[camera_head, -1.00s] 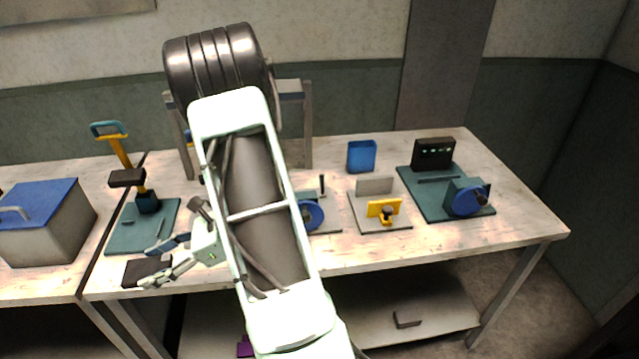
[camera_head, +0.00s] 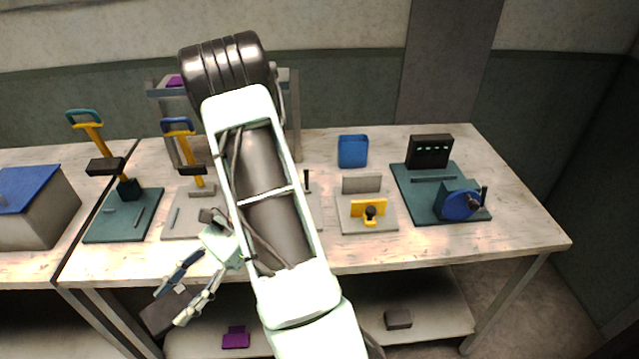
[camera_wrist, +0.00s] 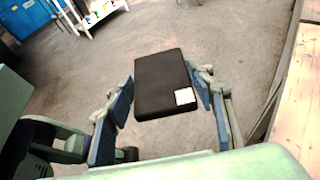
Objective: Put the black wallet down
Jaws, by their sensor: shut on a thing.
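The black wallet (camera_head: 155,314) is a flat dark slab, held out from the front edge of the workbench (camera_head: 420,256), lower left in the head view. My gripper (camera_head: 172,306) is shut on it. In the wrist view the wallet (camera_wrist: 160,75) lies between the two fingers of my gripper (camera_wrist: 160,90), with a white label on its near right corner. Grey floor shows beneath and around it there, and no surface touches it that I can see.
A lower shelf (camera_head: 440,318) under the bench carries a purple item (camera_head: 236,339) and a small dark block (camera_head: 398,319). The benchtop holds presses, a blue bin (camera_head: 353,151) and a yellow-clamp fixture (camera_head: 368,210). A bench leg (camera_head: 118,318) stands close to the wallet.

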